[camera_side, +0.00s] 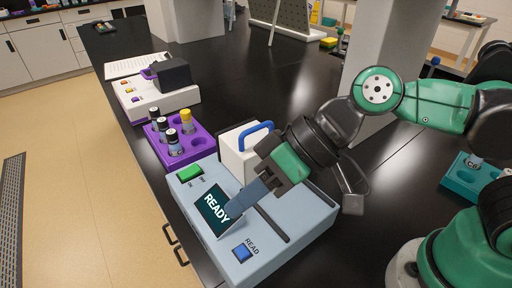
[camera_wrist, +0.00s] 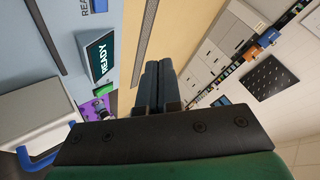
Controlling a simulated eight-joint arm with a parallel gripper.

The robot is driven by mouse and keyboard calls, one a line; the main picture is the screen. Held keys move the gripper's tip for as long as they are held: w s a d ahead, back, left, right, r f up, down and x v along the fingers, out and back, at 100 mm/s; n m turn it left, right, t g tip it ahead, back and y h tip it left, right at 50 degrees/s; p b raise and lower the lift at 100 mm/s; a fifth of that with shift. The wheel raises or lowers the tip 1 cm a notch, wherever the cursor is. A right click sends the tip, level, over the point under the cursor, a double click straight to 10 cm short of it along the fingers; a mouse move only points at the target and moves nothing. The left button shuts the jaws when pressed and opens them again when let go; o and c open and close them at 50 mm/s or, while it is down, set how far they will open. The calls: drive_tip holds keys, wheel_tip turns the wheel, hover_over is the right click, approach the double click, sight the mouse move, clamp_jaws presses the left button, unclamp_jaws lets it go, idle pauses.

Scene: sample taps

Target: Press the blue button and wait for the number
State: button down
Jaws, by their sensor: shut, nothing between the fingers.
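The blue button (camera_side: 242,252) sits at the front of a light blue machine (camera_side: 290,222), beside the word READ. It also shows at the top of the wrist view (camera_wrist: 99,5). The machine's tilted dark screen (camera_side: 213,208) reads READY, and the same screen is in the wrist view (camera_wrist: 101,58). My gripper (camera_side: 232,211) is shut and empty. In the side view its fingertips overlap the right part of the screen, up and left of the blue button; I cannot tell whether they touch anything. The shut fingers also show in the wrist view (camera_wrist: 158,82).
A green switch (camera_side: 190,173) is at the machine's back left. A white block with a blue handle (camera_side: 256,136) stands behind my gripper. A purple rack (camera_side: 198,150) holds several vials. A teal rack (camera_side: 460,178) is at the right.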

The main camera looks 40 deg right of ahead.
sight(248, 251)
drive_tip(key=shift+f, duration=4.1)
drive_tip(key=shift+f, duration=0.4)
drive_tip(key=shift+r, duration=0.15)
drive_tip(key=shift+r, duration=0.3)
drive_tip(key=shift+r, duration=2.5)
